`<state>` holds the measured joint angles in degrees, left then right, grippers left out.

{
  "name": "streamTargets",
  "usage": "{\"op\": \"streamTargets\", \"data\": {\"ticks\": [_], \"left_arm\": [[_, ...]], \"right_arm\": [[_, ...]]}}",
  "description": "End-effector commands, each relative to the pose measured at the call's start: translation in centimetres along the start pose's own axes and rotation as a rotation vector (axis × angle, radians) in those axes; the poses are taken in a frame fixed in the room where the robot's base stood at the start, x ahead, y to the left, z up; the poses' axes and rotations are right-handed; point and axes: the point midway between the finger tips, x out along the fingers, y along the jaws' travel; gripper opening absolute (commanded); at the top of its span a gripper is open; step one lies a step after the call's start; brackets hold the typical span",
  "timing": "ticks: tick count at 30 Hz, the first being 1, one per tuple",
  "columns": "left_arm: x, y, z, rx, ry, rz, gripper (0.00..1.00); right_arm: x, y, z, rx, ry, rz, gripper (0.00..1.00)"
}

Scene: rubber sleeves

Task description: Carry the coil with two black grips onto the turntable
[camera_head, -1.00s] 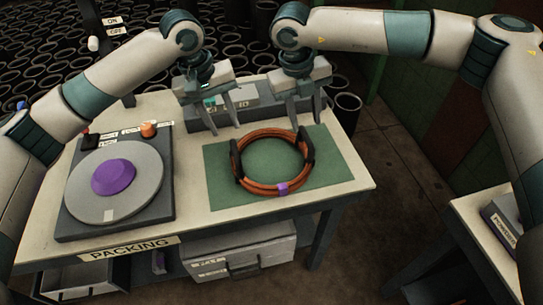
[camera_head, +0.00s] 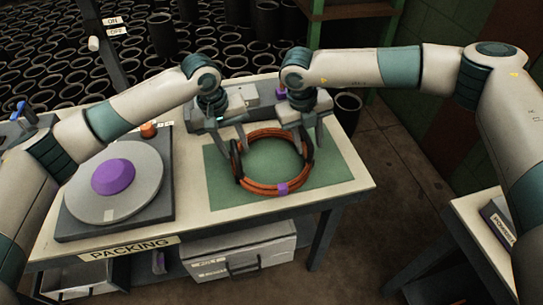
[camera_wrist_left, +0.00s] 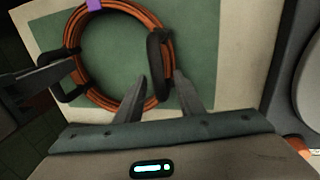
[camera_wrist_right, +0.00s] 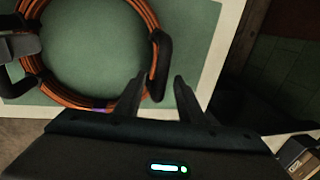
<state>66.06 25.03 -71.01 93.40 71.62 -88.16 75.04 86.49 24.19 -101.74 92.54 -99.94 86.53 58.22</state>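The orange coil (camera_head: 258,190) lies on the green mat (camera_head: 335,172), with a black grip on its left and right sides and a purple band (camera_head: 282,188) at the front. My left gripper (camera_head: 232,152) is open at the left grip; in the left wrist view its fingers straddle that black grip (camera_wrist_left: 158,58). My right gripper (camera_head: 312,145) is open at the right grip; in the right wrist view its fingertips lie either side of that black grip (camera_wrist_right: 161,66). The turntable (camera_head: 145,202), a grey disc with a purple hub (camera_head: 113,177), stands empty at the left.
A grey box (camera_head: 205,118) stands at the table's back edge, behind the mat. An orange knob (camera_head: 148,130) rises behind the turntable. A second table (camera_head: 470,215) is at the right. Many black sleeves (camera_head: 60,75) fill the floor behind. The table is clear between turntable and mat.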

Motion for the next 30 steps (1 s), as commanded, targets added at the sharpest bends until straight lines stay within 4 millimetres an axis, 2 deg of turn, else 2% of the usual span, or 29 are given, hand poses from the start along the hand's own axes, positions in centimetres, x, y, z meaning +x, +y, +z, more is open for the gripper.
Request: {"op": "streamTargets", "data": {"ticks": [2, 6, 30], "left_arm": [[-0.01, 0.01, 0.0, 0.0, 0.0, 0.0, 0.32], [-0.03, 0.01, -0.01, 0.0, 0.0, 0.0, 0.0], [-0.1, -0.04, -0.11, -0.001, 0.002, 0.0, 0.0]], "right_arm": [[0.0, -0.01, 0.0, 0.0, 0.0, 0.0, 0.33], [-0.02, -0.01, 0.0, 0.0, 0.0, 0.0, 0.0], [-0.06, -0.05, 0.01, 0.0, 0.0, -0.001, 0.0]]}}
